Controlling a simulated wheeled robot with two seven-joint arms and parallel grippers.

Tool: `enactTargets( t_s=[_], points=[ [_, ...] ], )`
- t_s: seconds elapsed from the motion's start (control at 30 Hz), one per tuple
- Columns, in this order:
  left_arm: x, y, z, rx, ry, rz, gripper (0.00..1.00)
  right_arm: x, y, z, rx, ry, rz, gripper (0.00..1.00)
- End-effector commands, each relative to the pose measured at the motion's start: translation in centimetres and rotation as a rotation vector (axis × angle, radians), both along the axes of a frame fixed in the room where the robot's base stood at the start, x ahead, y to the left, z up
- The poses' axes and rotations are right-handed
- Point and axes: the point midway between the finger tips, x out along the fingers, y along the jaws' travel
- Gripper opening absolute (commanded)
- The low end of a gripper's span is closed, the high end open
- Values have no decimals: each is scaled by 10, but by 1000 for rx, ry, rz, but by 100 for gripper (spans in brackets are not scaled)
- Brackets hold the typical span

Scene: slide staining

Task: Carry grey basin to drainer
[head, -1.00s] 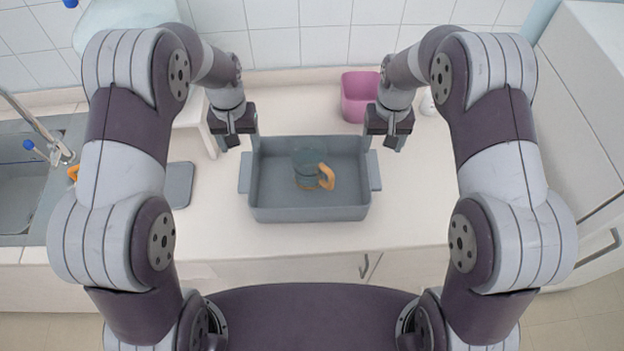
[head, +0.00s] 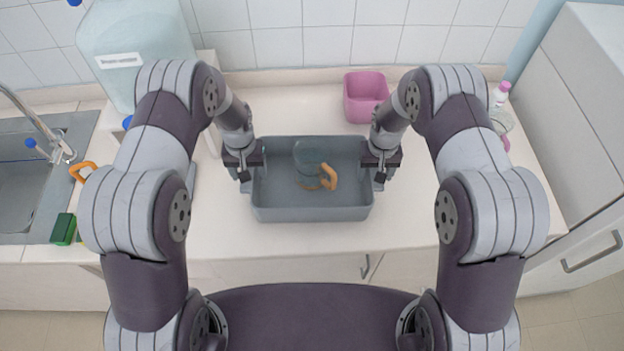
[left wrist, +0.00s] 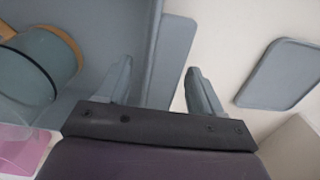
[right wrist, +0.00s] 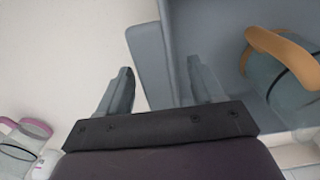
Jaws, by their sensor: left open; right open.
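The grey basin (head: 312,214) sits on the counter in the middle of the head view. A clear vessel (head: 308,155) with an orange handle is inside it. My left gripper (head: 246,182) is open at the basin's left end. In the left wrist view its fingers (left wrist: 160,82) stand either side of the basin's wall and end handle (left wrist: 174,55). My right gripper (head: 378,183) is open at the right end. In the right wrist view its fingers (right wrist: 162,86) straddle the wall and right handle (right wrist: 150,62) the same way. I cannot identify the drainer.
A sink (head: 20,190) with a tap is at the left, with a green sponge (head: 64,229) by its edge. A pink tub (head: 364,97) stands behind the basin. A large carboy (head: 135,55) is at the back left. A flat grey pad (left wrist: 283,74) lies left of the basin.

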Motion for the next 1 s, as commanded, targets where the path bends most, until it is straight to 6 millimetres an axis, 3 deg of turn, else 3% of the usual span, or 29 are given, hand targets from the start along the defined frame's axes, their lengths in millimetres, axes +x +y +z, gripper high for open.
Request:
enactTargets(
  t_s=[0.13, 0.33, 0.67, 1.0],
  points=[
    [0, 0, 0, 0, 0, 0, 63, 0, 0, 0, 0, 0, 0, 63],
    [0, 0, 0, 0, 0, 0, 0, 0, 0, 0, 0, 1, 0, 0],
    [1, -1, 6, -1, -2, 0, 0, 1, 1, 6, 1, -1, 0, 0],
    [1, -1, 51, -1, -3, 0, 0, 1, 1, 51, 1, -1, 1, 0]
  ],
)
